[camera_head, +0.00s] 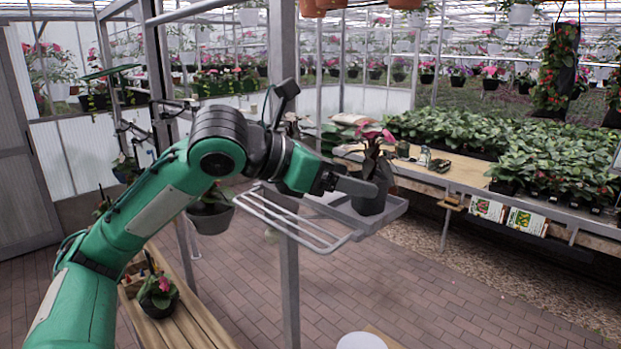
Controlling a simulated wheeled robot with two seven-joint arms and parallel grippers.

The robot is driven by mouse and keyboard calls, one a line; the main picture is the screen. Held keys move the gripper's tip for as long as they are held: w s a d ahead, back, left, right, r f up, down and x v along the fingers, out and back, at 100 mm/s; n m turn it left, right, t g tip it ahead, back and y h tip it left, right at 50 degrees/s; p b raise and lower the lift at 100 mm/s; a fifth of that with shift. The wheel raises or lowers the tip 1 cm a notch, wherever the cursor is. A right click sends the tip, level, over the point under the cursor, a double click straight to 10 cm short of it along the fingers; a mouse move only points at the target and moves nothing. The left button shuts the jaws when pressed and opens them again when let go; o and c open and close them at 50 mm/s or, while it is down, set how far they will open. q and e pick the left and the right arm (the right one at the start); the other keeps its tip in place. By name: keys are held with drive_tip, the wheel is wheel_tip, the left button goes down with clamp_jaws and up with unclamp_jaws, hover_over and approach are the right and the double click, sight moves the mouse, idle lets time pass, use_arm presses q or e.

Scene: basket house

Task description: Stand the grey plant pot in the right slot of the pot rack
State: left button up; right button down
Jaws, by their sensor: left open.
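The grey plant pot (371,205) holds a plant with pink flowers and dark leaves. It stands roughly upright at the right part of the pot rack (290,226), which is a grey frame with long bars on its left. The pot's base is partly hidden by the rack's front edge, so I cannot tell exactly how it sits in the slot. My left gripper (366,181) is open, with its fingers at the pot's upper rim. I cannot tell whether they touch it. My right gripper is not in view.
A metal post (284,200) rises close behind my left arm. A hanging pot (210,216) is left of the rack. A wooden bench (178,310) with a small potted plant (158,295) is at the lower left. A long plant table (465,172) is behind. The brick floor is clear.

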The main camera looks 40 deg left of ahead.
use_arm(q)
drive_tip(key=b+v, duration=0.2)
drive_tip(key=v, duration=0.5)
drive_tip(key=shift+s, duration=0.2)
